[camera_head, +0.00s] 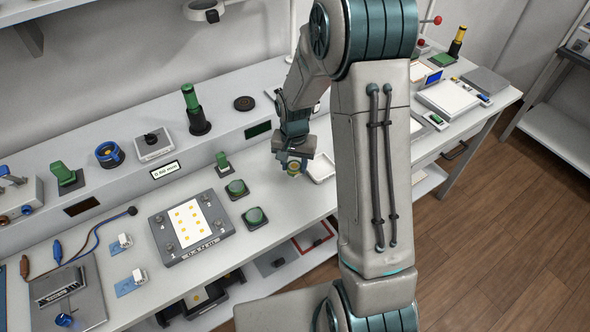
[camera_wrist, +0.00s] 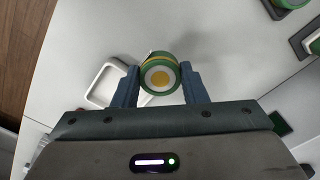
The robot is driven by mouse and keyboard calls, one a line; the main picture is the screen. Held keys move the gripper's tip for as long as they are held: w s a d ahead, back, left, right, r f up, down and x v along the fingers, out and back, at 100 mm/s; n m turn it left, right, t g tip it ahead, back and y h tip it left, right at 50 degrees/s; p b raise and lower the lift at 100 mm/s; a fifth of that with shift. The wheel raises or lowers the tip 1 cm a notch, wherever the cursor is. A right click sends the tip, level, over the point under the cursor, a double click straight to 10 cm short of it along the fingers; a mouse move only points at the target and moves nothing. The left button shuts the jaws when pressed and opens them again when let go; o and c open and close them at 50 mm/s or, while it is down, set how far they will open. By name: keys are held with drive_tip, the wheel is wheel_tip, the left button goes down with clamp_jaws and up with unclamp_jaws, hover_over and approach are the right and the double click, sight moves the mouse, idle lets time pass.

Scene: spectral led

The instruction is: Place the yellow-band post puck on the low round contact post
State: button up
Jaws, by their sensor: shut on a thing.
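The yellow-band puck (camera_wrist: 160,77) is a short green cylinder with a yellow band and a white face with a yellow centre. My gripper (camera_wrist: 160,85) is shut on it, one finger on each side. In the head view my gripper (camera_head: 293,160) holds the puck (camera_head: 295,168) over the bench, just left of a white tray. Whether it touches the bench is unclear. A low dark round disc (camera_head: 244,103) lies on the raised back ledge. Two green round pieces on dark square bases (camera_head: 236,188) (camera_head: 254,216) stand left of my gripper. I cannot tell which is the contact post.
The shallow white tray (camera_head: 318,176) is close beside the puck; it also shows in the wrist view (camera_wrist: 94,98). A tall black stand with a green cylinder (camera_head: 197,118) rises on the ledge. A grey panel with yellow squares (camera_head: 165,225) lies farther left.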

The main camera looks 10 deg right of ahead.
sight(295, 166)
drive_tip(key=shift+f+p, duration=0.45)
drive_tip(key=shift+f, duration=1.45)
drive_tip(key=shift+f, duration=0.1)
drive_tip(key=o, duration=0.6)
drive_tip(key=shift+f, duration=0.1)
drive_tip(key=shift+c, duration=0.2)
drive_tip(key=o, duration=0.4)
